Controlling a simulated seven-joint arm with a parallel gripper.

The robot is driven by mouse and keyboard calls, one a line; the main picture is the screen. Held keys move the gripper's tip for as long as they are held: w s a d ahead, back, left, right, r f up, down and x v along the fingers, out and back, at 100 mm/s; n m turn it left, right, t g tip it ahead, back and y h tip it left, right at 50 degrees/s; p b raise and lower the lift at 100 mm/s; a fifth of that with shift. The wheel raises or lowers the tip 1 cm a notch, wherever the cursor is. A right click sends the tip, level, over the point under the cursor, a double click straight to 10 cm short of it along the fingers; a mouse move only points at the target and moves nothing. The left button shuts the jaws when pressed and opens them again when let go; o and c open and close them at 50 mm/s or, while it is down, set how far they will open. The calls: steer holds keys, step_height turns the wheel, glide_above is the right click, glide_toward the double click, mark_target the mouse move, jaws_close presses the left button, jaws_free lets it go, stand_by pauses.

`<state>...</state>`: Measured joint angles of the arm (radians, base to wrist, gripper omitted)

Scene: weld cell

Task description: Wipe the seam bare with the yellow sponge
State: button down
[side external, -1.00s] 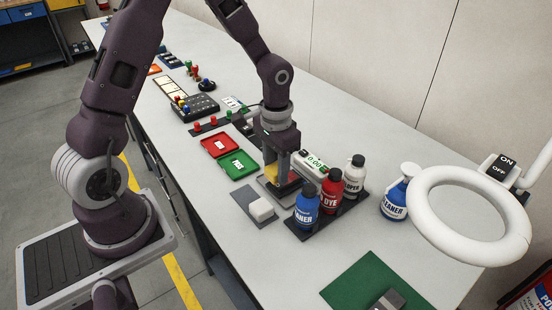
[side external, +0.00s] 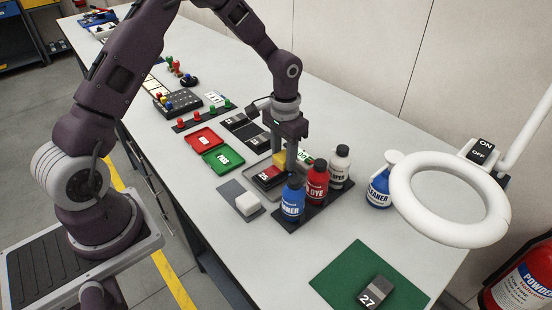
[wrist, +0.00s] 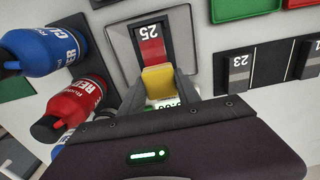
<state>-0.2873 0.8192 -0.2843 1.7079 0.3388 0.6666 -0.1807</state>
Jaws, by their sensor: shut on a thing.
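My gripper (wrist: 160,92) is shut on the yellow sponge (wrist: 158,80), which also shows in the side view (side external: 280,159). The dark block marked 25 (side external: 270,174) lies on a grey plate (wrist: 119,40). A red band (wrist: 152,48) runs along the block's top in the wrist view. The sponge is at the end of this band away from the number, near the scale display (wrist: 166,103). I cannot tell whether the sponge touches the block. The sponge and fingers hide that end of the block.
Blue (side external: 292,199), red (side external: 316,186) and white (side external: 339,167) bottles stand in a dark tray close to my gripper. A white block (side external: 247,204) sits on a grey mat in front. Red (side external: 201,139) and green (side external: 223,158) trays lie to the left. Block 27 (side external: 371,293) lies on a green mat.

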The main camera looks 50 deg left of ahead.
steer(key=shift+s, duration=3.4)
steer(key=shift+s+r, duration=0.15)
steer(key=shift+s, duration=0.05)
step_height(320, 180, up, 8)
glide_toward(232, 191)
step_height(232, 191, down, 7)
steer(key=shift+r, duration=0.2)
steer(key=shift+f, duration=0.1)
steer(key=c, duration=0.9)
jaws_free()
